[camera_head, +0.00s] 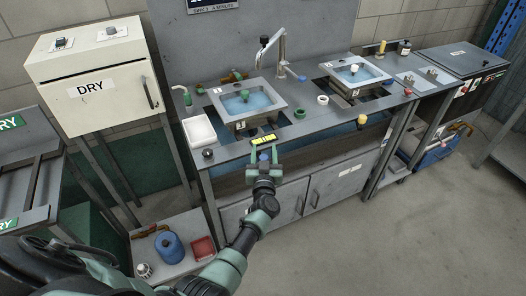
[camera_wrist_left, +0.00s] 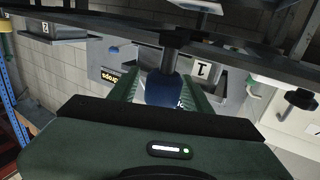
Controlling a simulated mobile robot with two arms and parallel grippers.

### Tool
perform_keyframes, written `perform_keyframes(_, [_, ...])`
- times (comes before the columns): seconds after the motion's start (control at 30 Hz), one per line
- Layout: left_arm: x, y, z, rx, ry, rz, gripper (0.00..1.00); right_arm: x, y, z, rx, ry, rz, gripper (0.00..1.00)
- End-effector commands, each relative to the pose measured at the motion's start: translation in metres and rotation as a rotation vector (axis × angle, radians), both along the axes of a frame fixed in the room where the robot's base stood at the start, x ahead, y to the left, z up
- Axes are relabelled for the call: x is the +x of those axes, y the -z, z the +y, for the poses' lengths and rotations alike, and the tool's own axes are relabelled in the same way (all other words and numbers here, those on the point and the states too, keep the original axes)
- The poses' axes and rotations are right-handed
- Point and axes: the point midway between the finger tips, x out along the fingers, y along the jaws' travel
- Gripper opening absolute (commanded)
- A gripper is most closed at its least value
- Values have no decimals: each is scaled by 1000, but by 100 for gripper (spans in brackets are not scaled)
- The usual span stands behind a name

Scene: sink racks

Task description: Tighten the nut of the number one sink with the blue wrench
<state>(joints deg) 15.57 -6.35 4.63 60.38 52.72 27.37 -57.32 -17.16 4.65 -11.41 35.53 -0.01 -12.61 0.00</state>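My left gripper (camera_head: 264,160) is just in front of the bench's front edge, below sink one. Between its fingers is a blue handle (camera_wrist_left: 163,90) with a dark shaft running toward the bench edge, which looks like the blue wrench. The fingers flank it closely; whether they grip it is unclear. The wrench's head and the nut are hard to make out. My right gripper is not in view.
Sink two (camera_head: 356,72) is to the right. A tall faucet (camera_head: 281,50) stands between the sinks. A yellow handle (camera_head: 361,121) and a red knob (camera_head: 407,92) are at the bench edge. A white tray (camera_head: 199,132) is at left. A DRY cabinet (camera_head: 92,78) stands further left.

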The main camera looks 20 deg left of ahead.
Motion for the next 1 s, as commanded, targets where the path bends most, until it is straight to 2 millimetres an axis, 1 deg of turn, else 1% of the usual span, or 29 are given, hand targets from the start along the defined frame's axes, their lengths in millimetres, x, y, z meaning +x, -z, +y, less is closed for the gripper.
perform_keyframes(0.27, [0, 0, 0, 0, -1, 0, 52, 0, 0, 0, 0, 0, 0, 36])
perform_keyframes(0.37, [-4, -1, -1, 0, -1, 1, 52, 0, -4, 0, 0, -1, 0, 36])
perform_keyframes(0.47, [-16, -2, -7, -1, 0, 4, 52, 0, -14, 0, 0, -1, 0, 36])
perform_keyframes(0.6, [-39, -3, -17, -1, 0, 4, 52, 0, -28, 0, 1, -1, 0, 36])
perform_keyframes(0.7, [-53, -3, -24, -1, 0, 3, 52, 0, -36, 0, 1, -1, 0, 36])
perform_keyframes(0.83, [-66, -2, -30, 0, 0, 1, 52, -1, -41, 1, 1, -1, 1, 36])
perform_keyframes(1.0, [-71, 0, -33, 0, 0, 0, 52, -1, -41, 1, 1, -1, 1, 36])
